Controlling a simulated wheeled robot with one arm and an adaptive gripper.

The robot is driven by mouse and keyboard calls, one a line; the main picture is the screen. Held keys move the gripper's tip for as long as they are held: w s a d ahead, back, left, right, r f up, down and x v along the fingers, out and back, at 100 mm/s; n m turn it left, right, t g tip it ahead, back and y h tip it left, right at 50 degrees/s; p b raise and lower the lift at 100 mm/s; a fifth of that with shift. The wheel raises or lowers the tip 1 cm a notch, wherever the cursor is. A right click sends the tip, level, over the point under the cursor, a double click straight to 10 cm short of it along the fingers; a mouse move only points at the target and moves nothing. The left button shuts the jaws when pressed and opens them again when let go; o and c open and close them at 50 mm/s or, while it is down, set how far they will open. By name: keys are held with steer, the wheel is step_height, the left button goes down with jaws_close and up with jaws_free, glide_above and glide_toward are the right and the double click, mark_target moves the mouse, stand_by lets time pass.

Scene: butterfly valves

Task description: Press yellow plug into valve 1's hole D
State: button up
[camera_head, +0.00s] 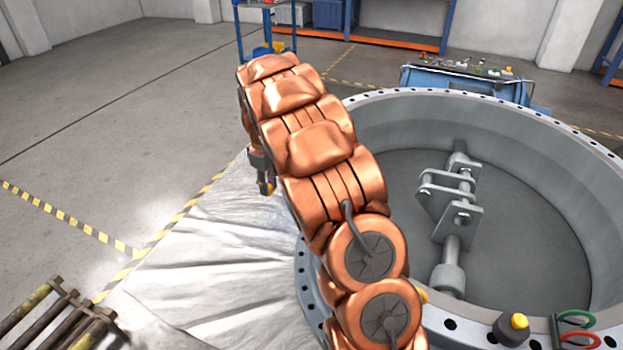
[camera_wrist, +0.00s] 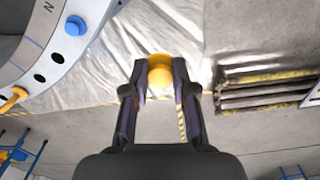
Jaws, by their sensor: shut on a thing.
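My gripper (camera_wrist: 160,82) is shut on a yellow plug (camera_wrist: 160,72), whose rounded end shows between the fingertips in the wrist view. The plug is held clear of the flange, above the floor and pale sheet. The large grey round valve (camera_head: 600,200) stands at right in the head view. Its flange (camera_wrist: 75,50) shows at upper left in the wrist view, with several dark holes and an "N"-like mark. I cannot read a hole D or a valve number. In the head view my gripper (camera_head: 265,184) is small and mostly behind my copper arm.
A blue plug (camera_wrist: 75,25) and an orange-yellow piece (camera_wrist: 13,98) sit at the flange. A yellow-topped dark knob (camera_head: 516,322) and green and red rings (camera_head: 577,320) are at lower right. A crinkled sheet (camera_head: 215,260) covers the floor; yellowed bars (camera_head: 55,315) lie at lower left.

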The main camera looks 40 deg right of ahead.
steer(key=s+d+f+n+p, duration=0.2)
steer(key=d+p, duration=0.1)
steer(key=d, duration=0.3)
steer(key=s+d+f+n+p, duration=0.2)
steer(key=d+f+n, duration=0.1)
steer(key=d, duration=0.3)
steer(key=shift+s+a+f, duration=0.1)
steer(key=shift+f, duration=1.3)
steer(key=shift+s+a+f, duration=0.1)
steer(key=shift+f, duration=1.25)
steer(key=shift+s+d+f+b, duration=0.1)
steer(key=shift+b, duration=0.45)
steer(key=shift+f+b, duration=0.85)
steer(key=shift+f, duration=0.25)
stand_by(0.6)
steer(key=o, duration=0.9)
steer(key=o, duration=0.5)
steer(key=shift+c, duration=0.2)
